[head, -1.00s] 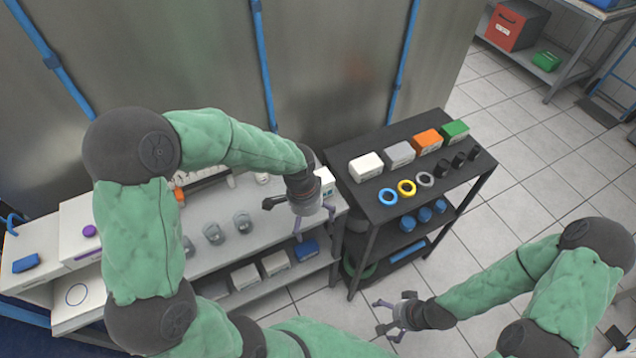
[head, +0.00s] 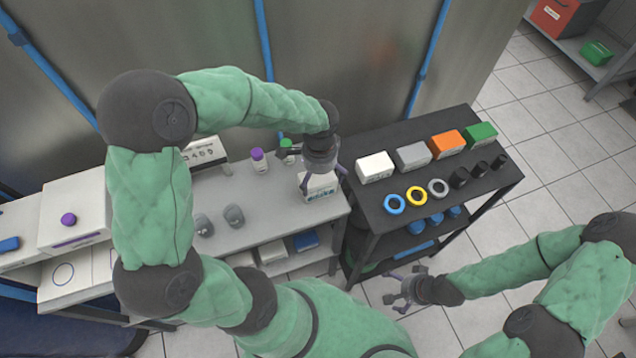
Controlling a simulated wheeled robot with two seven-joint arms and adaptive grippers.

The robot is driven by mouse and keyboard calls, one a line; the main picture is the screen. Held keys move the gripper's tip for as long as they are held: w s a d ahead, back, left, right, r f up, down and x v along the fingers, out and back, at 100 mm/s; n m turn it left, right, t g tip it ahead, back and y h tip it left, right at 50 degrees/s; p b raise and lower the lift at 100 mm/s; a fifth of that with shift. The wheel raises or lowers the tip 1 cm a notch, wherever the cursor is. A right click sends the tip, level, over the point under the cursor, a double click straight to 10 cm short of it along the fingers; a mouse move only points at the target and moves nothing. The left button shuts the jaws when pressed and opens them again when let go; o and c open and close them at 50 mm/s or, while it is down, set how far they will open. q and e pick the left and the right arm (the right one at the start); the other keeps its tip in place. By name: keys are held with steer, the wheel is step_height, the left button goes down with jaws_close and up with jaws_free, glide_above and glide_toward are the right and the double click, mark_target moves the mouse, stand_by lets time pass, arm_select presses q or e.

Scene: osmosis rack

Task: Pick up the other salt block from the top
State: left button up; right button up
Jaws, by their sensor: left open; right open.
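A white block with a printed label (head: 320,192) stands at the right end of the grey bench top; it may be the salt block, but its label is too small to read. My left gripper (head: 322,176) is open just above it, pointing down, with its fingers on either side of the block's upper part. Whether they touch it I cannot tell. Another white block (head: 374,167) sits at the left end of the block row on the black rack's top. My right gripper (head: 394,291) is open and empty, low over the floor in front of the rack.
The black rack (head: 372,207) also carries grey (head: 412,156), orange (head: 446,144) and green (head: 479,135) blocks, coloured rings and black cylinders. A purple-capped bottle (head: 258,160) and a green-capped bottle (head: 287,151) stand behind on the bench. White boxes and a blue box (head: 305,241) sit on its lower shelf.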

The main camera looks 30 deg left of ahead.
arm_select(q)
steer(key=shift+w+a+f+b, duration=0.1)
steer(key=shift+f+b, duration=0.4)
steer(key=shift+f, duration=0.9)
steer(key=shift+w+a+f+b, duration=0.1)
steer(key=shift+f+b, duration=0.35)
steer(key=shift+f, duration=0.9)
steer(key=shift+r, duration=0.15)
steer(key=c, duration=1.6)
